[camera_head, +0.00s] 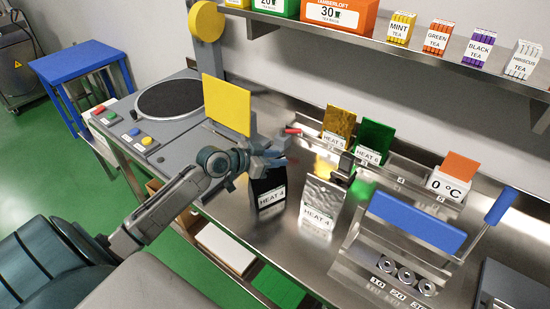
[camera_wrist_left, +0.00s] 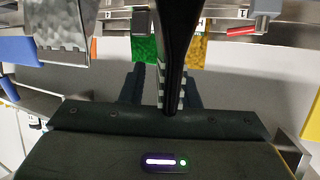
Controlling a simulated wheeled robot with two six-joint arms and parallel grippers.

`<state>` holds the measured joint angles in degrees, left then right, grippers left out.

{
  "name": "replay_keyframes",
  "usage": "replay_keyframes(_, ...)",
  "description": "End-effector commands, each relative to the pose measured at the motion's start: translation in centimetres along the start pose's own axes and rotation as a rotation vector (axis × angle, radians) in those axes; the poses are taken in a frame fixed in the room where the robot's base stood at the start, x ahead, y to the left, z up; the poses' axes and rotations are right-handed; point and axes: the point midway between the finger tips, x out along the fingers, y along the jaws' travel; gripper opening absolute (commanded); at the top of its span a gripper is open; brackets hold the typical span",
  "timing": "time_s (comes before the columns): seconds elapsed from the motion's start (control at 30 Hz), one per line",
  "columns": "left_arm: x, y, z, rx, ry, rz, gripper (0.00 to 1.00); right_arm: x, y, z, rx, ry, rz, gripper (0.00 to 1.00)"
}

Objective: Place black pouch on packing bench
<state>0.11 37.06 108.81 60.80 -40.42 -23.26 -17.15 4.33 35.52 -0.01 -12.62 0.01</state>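The black pouch (camera_head: 267,183), with a white label reading HEAT 4, is upright below my left gripper (camera_head: 266,160) over the steel packing bench (camera_head: 290,254). In the left wrist view the black pouch (camera_wrist_left: 177,48) shows edge-on between the finger pads of the left gripper (camera_wrist_left: 171,88), which is shut on it. I cannot tell whether its lower edge touches the bench. My right gripper is not in view.
A silver pouch (camera_head: 321,200) stands close to the right of the black one. Gold (camera_head: 339,121) and green (camera_head: 374,139) pouches stand behind. A blue-topped sealing device (camera_head: 416,222) is at right. A yellow panel (camera_head: 227,104) rises behind my left gripper.

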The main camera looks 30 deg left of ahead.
Motion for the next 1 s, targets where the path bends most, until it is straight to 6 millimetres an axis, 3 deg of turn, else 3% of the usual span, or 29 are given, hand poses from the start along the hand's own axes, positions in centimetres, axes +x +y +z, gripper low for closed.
replay_keyframes(0.27, -0.9, -0.1, 0.0, 0.005, -0.004, -0.002, 0.29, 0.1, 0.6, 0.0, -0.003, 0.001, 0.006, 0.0)
replay_keyframes(0.73, -6.1, 0.0, -0.1, 0.006, -0.005, 0.001, 0.29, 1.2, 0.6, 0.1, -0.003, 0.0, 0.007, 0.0)
replay_keyframes(1.0, -8.5, -0.2, -0.1, 0.006, -0.007, -0.006, 0.29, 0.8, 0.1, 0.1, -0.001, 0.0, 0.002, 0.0)
